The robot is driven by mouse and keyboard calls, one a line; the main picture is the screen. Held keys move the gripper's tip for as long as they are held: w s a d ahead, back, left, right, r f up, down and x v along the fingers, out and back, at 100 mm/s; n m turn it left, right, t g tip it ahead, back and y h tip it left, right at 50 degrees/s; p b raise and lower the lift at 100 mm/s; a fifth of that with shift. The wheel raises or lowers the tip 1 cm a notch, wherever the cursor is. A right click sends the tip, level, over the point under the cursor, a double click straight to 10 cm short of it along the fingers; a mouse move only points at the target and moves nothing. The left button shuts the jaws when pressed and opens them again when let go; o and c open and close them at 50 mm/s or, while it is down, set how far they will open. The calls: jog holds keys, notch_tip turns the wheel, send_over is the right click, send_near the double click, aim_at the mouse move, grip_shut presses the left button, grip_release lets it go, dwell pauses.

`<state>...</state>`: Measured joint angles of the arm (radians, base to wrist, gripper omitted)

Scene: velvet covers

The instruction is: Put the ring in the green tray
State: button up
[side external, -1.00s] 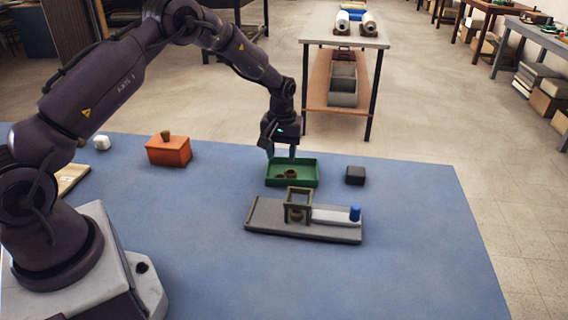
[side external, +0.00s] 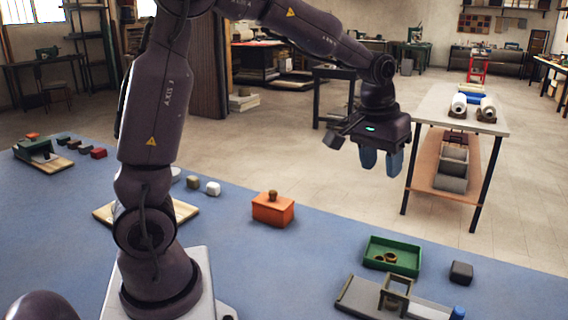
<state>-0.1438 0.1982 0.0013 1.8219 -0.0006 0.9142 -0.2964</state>
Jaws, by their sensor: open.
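The green tray (side external: 411,270) sits on the blue table at the right. A small brown ring (side external: 390,257) lies inside it, with another small brown piece (side external: 379,259) beside it; they are too small to make out fully. My gripper (side external: 381,164) is high above the table, over the region of the tray.
A grey fixture with an upright frame (side external: 396,292) and a blue knob (side external: 457,313) stands in front of the tray. A dark block (side external: 461,272) is right of it. An orange box with a knob (side external: 273,208) stands to the left, with bare table between.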

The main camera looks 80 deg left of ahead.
jog(key=s+d+r+m+t, duration=0.1)
jog(key=s+d+r+m, duration=0.1)
jog(key=s, duration=0.8)
jog(key=s+d+r+m+t, duration=0.2)
jog(key=s+d+m, duration=0.1)
jog(key=s, duration=0.7)
jog(key=shift+s+d+r, duration=0.15)
jog(key=shift+d+r, duration=0.05)
jog(key=shift+d, duration=0.2)
